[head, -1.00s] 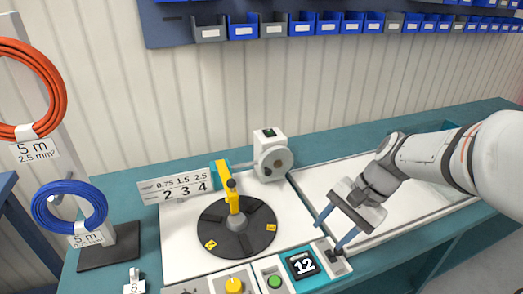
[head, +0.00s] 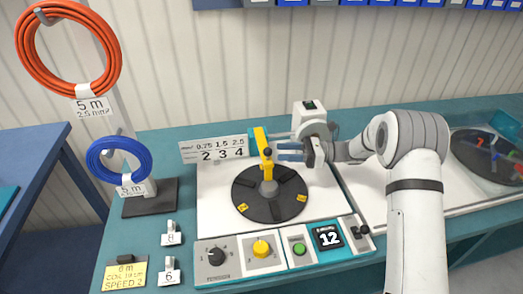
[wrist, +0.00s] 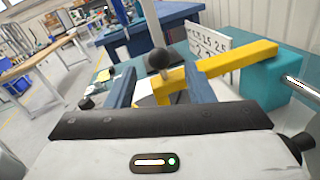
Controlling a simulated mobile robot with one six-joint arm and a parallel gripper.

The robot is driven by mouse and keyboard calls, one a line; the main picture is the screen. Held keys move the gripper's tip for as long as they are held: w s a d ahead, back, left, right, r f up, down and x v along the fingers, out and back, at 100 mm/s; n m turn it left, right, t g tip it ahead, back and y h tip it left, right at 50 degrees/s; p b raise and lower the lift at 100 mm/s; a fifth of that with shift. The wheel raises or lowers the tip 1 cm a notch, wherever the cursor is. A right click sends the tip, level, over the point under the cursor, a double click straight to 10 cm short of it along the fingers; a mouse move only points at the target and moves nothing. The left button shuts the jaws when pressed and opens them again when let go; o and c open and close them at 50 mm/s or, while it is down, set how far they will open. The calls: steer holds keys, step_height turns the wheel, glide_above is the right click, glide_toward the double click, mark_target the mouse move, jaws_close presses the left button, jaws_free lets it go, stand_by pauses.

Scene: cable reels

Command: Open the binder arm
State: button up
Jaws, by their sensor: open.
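The binder arm (head: 262,148) is a yellow bar that runs from a teal block (head: 256,134) out over the black round turntable (head: 270,205). A black ball knob (head: 267,153) stands on its near end. My gripper (head: 281,152) is just right of the knob, its blue fingers pointing left at it. In the wrist view my gripper (wrist: 160,80) is open, with the knob (wrist: 158,59) and yellow bar (wrist: 222,63) showing between and beyond the fingers. I cannot tell whether a finger touches the knob.
A sign with numbers (head: 212,149) is left of the teal block. A control panel (head: 285,248) lies in front. Orange (head: 68,90) and blue (head: 118,176) cable coils hang at left.

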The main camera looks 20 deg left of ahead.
mark_target(263, 148)
steer(key=p+x, duration=0.1)
steer(key=x, duration=0.6)
steer(key=shift+a, duration=0.25)
steer(key=shift+s, duration=0.15)
steer(key=shift+c, duration=0.3)
jaws_close()
